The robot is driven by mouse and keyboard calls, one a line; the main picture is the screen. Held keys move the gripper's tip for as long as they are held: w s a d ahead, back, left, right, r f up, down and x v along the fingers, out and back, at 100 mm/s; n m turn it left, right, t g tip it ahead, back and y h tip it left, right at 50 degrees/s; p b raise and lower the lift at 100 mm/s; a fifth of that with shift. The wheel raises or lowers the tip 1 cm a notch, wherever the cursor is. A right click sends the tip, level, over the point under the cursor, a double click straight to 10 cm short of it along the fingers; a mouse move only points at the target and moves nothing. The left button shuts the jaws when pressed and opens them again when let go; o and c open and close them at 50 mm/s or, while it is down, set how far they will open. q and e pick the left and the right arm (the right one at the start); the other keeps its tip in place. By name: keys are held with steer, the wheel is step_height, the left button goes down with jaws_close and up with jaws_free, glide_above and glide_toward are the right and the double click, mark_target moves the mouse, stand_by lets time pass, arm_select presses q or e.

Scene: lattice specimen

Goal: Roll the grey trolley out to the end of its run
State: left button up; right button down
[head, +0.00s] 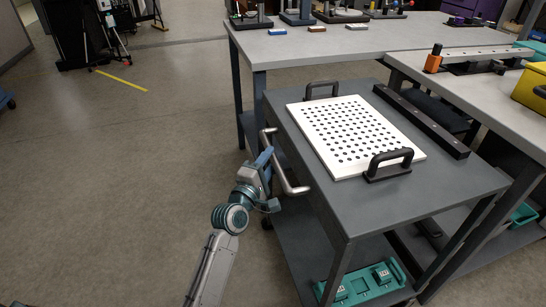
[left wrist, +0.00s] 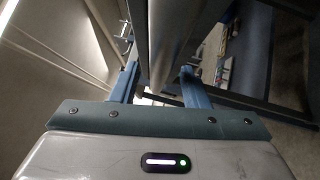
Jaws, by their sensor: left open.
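The grey trolley (head: 440,195) stands at the right of the head view, with a metal push handle (head: 290,185) on its left side. A white plate with rows of black holes (head: 318,140) and two black handles lies on its top. My left gripper (head: 268,158) is at the push handle, beside the trolley. In the left wrist view its two blue fingers (left wrist: 160,85) are apart, and a grey bar (left wrist: 172,40) shows between them. I cannot tell whether either finger touches the bar. My right gripper is in neither view.
A long dark bar (head: 420,120) lies on the trolley top, and a teal tray (head: 365,285) on its lower shelf. A grey bench (head: 330,45) stands behind and another (head: 450,80) at the right. The floor (head: 120,180) at the left is clear.

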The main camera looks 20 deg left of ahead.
arm_select(q)
steer(key=shift+x, duration=1.15)
jaws_close()
